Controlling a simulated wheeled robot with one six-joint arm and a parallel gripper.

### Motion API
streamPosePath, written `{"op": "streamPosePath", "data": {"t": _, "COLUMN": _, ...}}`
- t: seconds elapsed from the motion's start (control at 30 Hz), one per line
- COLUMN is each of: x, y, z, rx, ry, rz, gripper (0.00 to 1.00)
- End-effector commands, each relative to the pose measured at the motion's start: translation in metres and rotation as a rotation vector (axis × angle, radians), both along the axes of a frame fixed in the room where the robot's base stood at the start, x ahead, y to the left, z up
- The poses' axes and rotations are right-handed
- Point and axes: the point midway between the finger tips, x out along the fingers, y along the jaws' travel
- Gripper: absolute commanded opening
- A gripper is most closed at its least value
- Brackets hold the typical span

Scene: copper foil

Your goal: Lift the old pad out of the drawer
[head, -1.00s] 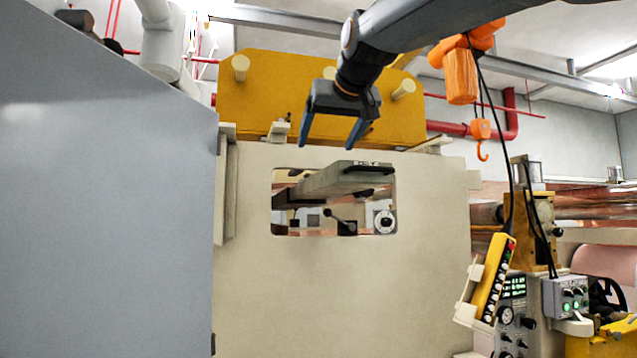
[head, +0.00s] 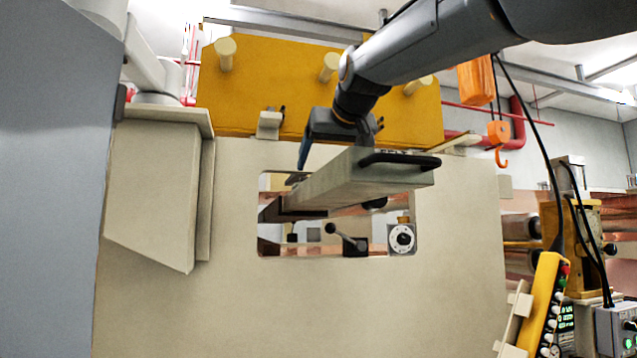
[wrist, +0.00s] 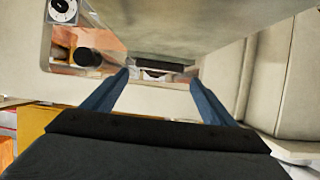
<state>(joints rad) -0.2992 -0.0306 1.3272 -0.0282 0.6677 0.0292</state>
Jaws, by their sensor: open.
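The drawer (head: 365,186) is a long pale beam with a black bar handle (head: 400,160), standing out of an opening in the beige machine wall. My gripper (head: 335,132) is open, pointing down behind the drawer's near end; the drawer hides one finger in the head view. In the wrist view my gripper (wrist: 160,80) shows both blue fingers spread, with nothing held between them. A dark strip (wrist: 160,65) shows beyond the fingertips; I cannot tell whether it is the old pad. The drawer's inside is hidden in the head view.
The yellow panel (head: 300,88) with pegs stands above the opening. A dial (head: 402,238) and a black lever (head: 340,237) sit inside the opening. An orange hook (head: 499,143) and a yellow button pendant (head: 545,295) are at the right. A grey surface (head: 50,200) fills the left.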

Motion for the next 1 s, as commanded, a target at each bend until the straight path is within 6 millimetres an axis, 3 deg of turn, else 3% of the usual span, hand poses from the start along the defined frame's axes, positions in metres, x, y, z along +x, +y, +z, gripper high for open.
{"op": "streamPosePath", "data": {"t": 0.5, "x": 0.046, "y": 0.011, "z": -0.017, "rx": 0.000, "ry": 0.002, "rz": 0.000, "gripper": 0.79}}
{"op": "streamPosePath", "data": {"t": 0.83, "x": 0.051, "y": 0.012, "z": -0.020, "rx": 0.000, "ry": -0.001, "rz": 0.000, "gripper": 0.79}}
{"op": "streamPosePath", "data": {"t": 1.0, "x": 0.051, "y": 0.013, "z": -0.020, "rx": 0.000, "ry": -0.001, "rz": 0.000, "gripper": 0.52}}
